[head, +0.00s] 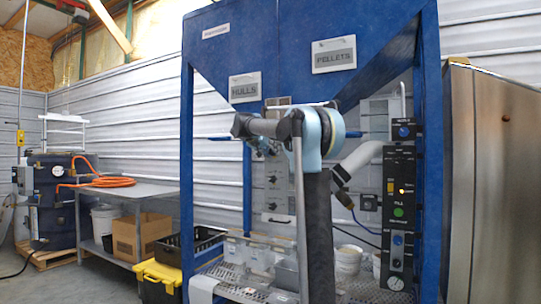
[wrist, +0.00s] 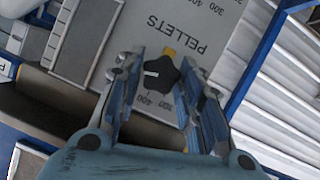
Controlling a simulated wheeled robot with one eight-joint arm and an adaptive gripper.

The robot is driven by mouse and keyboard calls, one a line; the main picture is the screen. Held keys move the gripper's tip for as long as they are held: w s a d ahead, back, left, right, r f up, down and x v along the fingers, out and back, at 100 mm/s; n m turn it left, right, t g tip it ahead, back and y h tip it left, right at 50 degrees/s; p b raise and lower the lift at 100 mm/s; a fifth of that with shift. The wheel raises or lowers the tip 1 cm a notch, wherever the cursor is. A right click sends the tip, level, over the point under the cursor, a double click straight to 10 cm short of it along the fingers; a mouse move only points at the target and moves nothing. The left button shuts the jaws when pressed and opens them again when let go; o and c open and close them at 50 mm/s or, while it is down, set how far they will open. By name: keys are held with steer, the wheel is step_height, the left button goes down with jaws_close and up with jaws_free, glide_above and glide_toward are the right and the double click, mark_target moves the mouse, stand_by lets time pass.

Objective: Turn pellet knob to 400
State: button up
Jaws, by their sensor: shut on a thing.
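In the wrist view the black lobed pellet knob (wrist: 160,73) sits on a grey panel (wrist: 215,25) marked PELLETS. A short white line on the knob points to picture left. My gripper (wrist: 163,80) has one finger on each side of the knob and is shut on it. Scale numbers, among them 400, show beside the knob, and another row of numbers runs near the top of the panel. The mark the knob points to is not clear. In the head view my arm hides the gripper and the knob.
The blue hopper (head: 270,35) and its frame legs surround the work area. A black control box (head: 398,215) hangs at the right, beside a metal cabinet (head: 500,190). A grey table (head: 125,190) and bins stand at the left. A ribbed metal wall is behind.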

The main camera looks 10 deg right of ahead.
steer(key=n, duration=0.1)
steer(key=n+h, duration=0.1)
steer(key=n, duration=0.1)
steer(key=shift+w+a+f+g+h, duration=0.1)
steer(key=shift+w+a+g+h, duration=0.1)
steer(key=shift+a+g+h, duration=0.15)
steer(key=n, duration=0.1)
steer(key=n+h, duration=0.1)
steer(key=shift+f+n+g+h, duration=0.15)
steer(key=shift+n+g+h, duration=0.1)
steer(key=shift+n, duration=0.05)
steer(key=n+h, duration=0.1)
steer(key=n, duration=0.1)
steer(key=shift+w+a+f+n+h, duration=0.1)
steer(key=shift+n+h, duration=0.2)
steer(key=shift+n, duration=0.1)
steer(key=shift+f+n+h, duration=0.15)
steer(key=shift+n+h, duration=0.35)
steer(key=shift+n, duration=0.9)
steer(key=o, duration=1.1)
steer(key=shift+c, duration=0.2)
